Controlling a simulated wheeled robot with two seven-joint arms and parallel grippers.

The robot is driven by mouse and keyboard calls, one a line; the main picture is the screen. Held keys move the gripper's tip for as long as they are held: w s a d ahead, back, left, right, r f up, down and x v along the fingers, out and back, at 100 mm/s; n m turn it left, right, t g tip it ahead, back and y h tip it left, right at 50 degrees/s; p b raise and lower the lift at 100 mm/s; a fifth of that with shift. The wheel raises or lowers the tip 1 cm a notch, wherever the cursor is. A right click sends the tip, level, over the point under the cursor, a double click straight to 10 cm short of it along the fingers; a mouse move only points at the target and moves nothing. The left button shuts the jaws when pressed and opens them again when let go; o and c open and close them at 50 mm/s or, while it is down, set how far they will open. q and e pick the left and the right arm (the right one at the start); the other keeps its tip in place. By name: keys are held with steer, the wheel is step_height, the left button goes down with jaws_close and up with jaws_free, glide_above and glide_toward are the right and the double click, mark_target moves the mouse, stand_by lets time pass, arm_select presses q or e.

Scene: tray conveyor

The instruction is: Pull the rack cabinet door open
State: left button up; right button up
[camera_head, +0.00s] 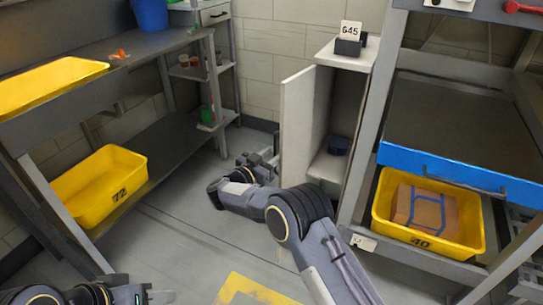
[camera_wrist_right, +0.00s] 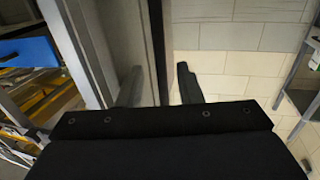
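The pale cabinet (camera_head: 345,55) stands against the back wall. Its door (camera_head: 298,122) is swung out toward the left, and the inside shows, with a dark item (camera_head: 339,145) on a shelf. My right gripper (camera_head: 267,156) is at the outer, left side of the door, near its lower part. In the right wrist view, its two fingers (camera_wrist_right: 159,86) are spread apart, with a pale panel and a dark vertical strip behind them; I cannot tell whether they touch the door. My left gripper (camera_head: 150,295) is at the bottom left edge, far from the cabinet, its fingers barely visible.
A rack at right holds a yellow bin (camera_head: 428,245) with a cardboard box (camera_head: 425,210), below a blue-fronted shelf (camera_head: 450,172). A workbench at left carries yellow bins (camera_head: 100,188). A small box with a G45 card (camera_head: 349,33) sits on the cabinet. Floor (camera_head: 190,235) between is clear.

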steer(key=p+v, duration=0.1)
steer(key=v, duration=0.7)
stand_by(0.5)
